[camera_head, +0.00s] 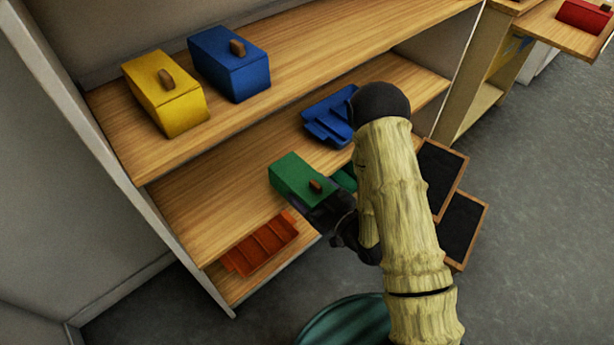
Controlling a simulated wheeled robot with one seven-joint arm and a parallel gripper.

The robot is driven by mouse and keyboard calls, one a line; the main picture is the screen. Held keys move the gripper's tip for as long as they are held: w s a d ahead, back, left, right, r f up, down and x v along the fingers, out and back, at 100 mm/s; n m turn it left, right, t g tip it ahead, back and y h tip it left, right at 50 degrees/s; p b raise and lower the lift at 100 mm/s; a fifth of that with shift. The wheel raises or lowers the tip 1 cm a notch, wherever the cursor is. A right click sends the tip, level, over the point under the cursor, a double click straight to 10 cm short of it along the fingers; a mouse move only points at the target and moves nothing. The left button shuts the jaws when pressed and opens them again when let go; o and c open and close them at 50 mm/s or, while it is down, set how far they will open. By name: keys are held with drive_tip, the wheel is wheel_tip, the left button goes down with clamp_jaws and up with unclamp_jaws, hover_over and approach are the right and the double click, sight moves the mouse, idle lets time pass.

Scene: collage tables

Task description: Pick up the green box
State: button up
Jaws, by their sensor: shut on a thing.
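The green box (298,176) has a brown knob on its lid and is at the front of the middle shelf (215,205). My gripper (322,202) is at the box's near right end, by the knob, and is shut on the box. The fingertips are dark and partly hidden, so their exact contact does not show. I cannot tell whether the box rests on the shelf or is just above it. Another green piece (345,178) shows just right of the box, partly hidden by my arm.
A yellow box (160,98) and a blue box (228,68) stand on the top shelf (300,45). A blue tray (328,120) is behind on the middle shelf. An orange tray (260,245) lies on the bottom shelf. A red box (584,16) sits far right. Grey floor is open at right.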

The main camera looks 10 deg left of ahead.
sight(319, 200)
drive_tip(key=shift+v, duration=0.9)
drive_tip(key=shift+s+d, duration=0.4)
drive_tip(key=shift+s, duration=0.1)
